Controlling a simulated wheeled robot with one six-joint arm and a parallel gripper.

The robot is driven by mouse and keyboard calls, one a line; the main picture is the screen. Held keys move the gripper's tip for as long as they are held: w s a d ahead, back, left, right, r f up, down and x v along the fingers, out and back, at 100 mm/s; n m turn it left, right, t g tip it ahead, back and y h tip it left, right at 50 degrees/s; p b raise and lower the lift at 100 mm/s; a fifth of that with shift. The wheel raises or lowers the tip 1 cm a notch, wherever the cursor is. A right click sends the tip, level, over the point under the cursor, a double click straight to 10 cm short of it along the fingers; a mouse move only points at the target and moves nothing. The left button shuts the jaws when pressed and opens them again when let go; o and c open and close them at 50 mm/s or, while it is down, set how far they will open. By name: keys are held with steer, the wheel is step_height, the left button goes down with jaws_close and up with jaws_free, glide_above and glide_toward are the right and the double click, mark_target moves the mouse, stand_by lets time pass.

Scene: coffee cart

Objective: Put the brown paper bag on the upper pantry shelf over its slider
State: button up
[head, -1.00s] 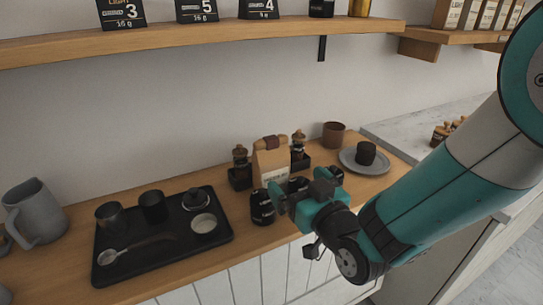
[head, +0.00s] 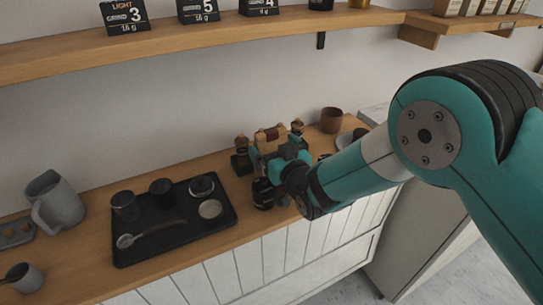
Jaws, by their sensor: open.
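The brown paper bag (head: 268,135) stands on the counter, and only its folded top shows behind my gripper. My gripper (head: 267,150) is open and right in front of the bag; I cannot tell whether its fingers are around the bag or touching it. At the upper right a shelf (head: 475,22) on a wooden block holds several paper bags (head: 488,7). I cannot make out a slider.
Dark grinders (head: 241,158) stand close beside the bag, with a black jar (head: 262,194) in front. A black tray (head: 160,243) with cups and a spoon lies to the left, near a grey pitcher (head: 57,201). A brown cup (head: 331,120) stands to the right.

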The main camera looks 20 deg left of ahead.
steer(key=shift+r, duration=0.1)
steer(key=c, duration=1.2)
